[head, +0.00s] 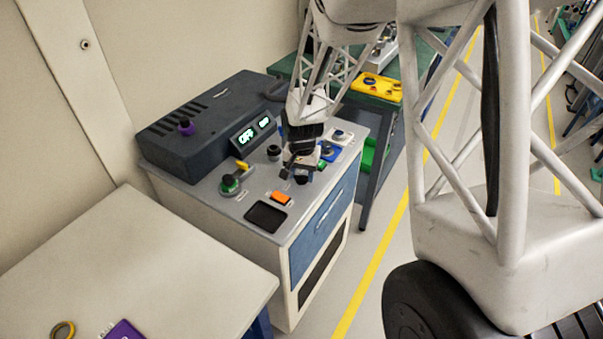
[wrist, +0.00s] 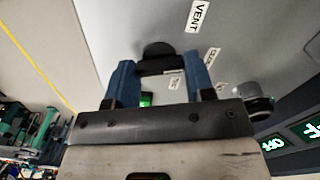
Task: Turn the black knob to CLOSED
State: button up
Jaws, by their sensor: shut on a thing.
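The black knob (wrist: 158,50) sits between the two blue fingers of my gripper (wrist: 160,80) in the wrist view, and the fingers are shut on it. In the head view my gripper (head: 301,166) reaches down to the console top, over the black knob (head: 302,179), which is partly hidden. Several white labels lie on the grey panel around the knob in the wrist view. One reads VENT (wrist: 200,16); the others are too small or covered to read surely. I cannot tell which label the knob points at.
A dark box (head: 215,108) with a lit display (head: 246,137) stands behind.

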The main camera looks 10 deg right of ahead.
jog(key=shift+m, duration=1.7)
jog(key=o, duration=0.9)
jog(key=shift+r, duration=0.1)
jog(key=shift+r, duration=3.85)
